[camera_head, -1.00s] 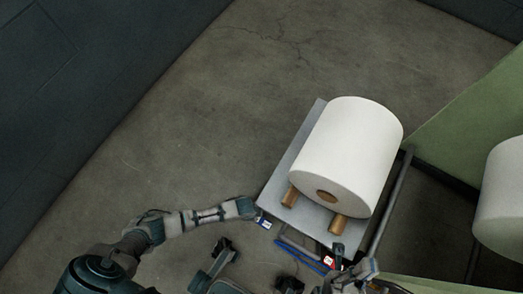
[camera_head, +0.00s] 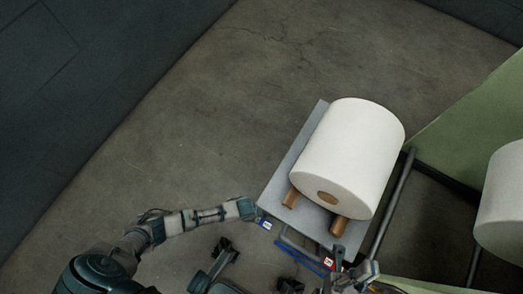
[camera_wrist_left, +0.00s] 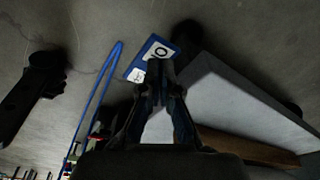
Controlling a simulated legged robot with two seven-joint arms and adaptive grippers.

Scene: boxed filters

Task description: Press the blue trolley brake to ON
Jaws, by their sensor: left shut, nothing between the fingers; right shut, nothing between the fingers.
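The trolley (camera_head: 287,178) has a grey deck and carries a large white roll. A small blue plate with a white label (camera_head: 265,224) sits at its near left corner. In the left wrist view, this blue plate (camera_wrist_left: 147,58) shows dark lettering, partly hidden by my fingertips. My left gripper (camera_head: 251,210) is at that corner, close to the plate; it is shut and empty in the wrist view (camera_wrist_left: 160,86). I cannot tell whether it touches the plate. My right gripper (camera_head: 338,258) is shut near a red label (camera_head: 328,263) at the trolley's near end.
The white roll (camera_head: 347,155) rests above two brown blocks (camera_head: 338,225). A blue bar (camera_head: 300,252) runs along the trolley's near end. A green panel (camera_head: 470,115) and another white roll (camera_head: 503,205) stand at the right. Open concrete floor lies left of the trolley.

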